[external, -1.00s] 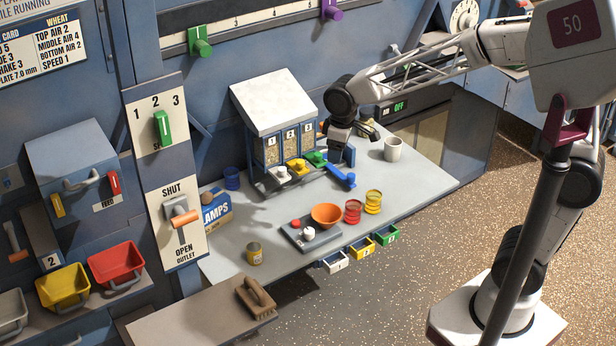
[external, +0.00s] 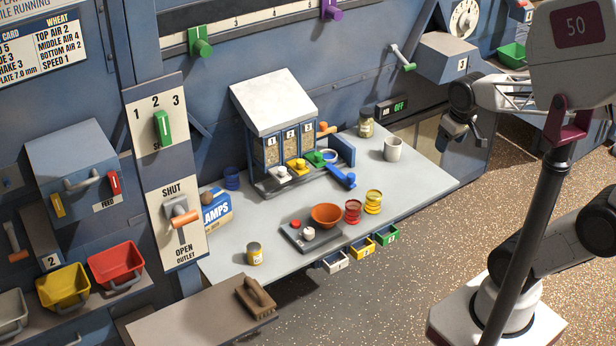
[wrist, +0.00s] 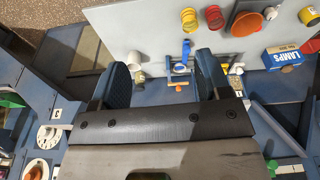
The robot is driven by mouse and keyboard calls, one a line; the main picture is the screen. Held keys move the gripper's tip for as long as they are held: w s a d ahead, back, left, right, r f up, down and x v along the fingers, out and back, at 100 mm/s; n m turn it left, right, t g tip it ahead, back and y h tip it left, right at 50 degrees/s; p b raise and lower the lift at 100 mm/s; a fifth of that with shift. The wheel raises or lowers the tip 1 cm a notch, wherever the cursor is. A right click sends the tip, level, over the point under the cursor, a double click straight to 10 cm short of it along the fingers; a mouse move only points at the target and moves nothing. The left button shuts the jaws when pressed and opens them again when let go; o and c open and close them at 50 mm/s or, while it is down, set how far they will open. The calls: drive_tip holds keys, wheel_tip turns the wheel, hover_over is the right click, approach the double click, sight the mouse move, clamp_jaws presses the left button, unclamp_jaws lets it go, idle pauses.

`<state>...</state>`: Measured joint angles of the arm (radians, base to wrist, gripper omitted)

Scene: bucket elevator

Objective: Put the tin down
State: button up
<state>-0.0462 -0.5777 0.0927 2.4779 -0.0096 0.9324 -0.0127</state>
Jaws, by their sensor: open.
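Several tins stand on the grey bench (external: 425,180). My gripper (external: 462,142) is raised off the bench's right side, empty. Its two fingers are spread apart in the wrist view (wrist: 164,85).
The dispenser (external: 272,103) stands at the bench's back, with a blue lever (external: 340,177) in front. The orange bowl (external: 327,215) sits at the front. Small drawers (external: 362,247) stick out there.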

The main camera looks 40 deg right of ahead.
drive_tip(key=shift+s+d+f+m, duration=0.15)
drive_tip(key=shift+s+d, duration=0.15)
drive_tip(key=shift+s, duration=0.25)
drive_tip(key=shift+s+d+f+m, duration=0.1)
drive_tip(key=shift+s+d+m, duration=0.15)
drive_tip(key=shift+s, duration=0.3)
drive_tip(key=shift+s+d+f+m, duration=0.1)
drive_tip(key=shift+s+d, duration=0.25)
drive_tip(key=shift+s, duration=0.2)
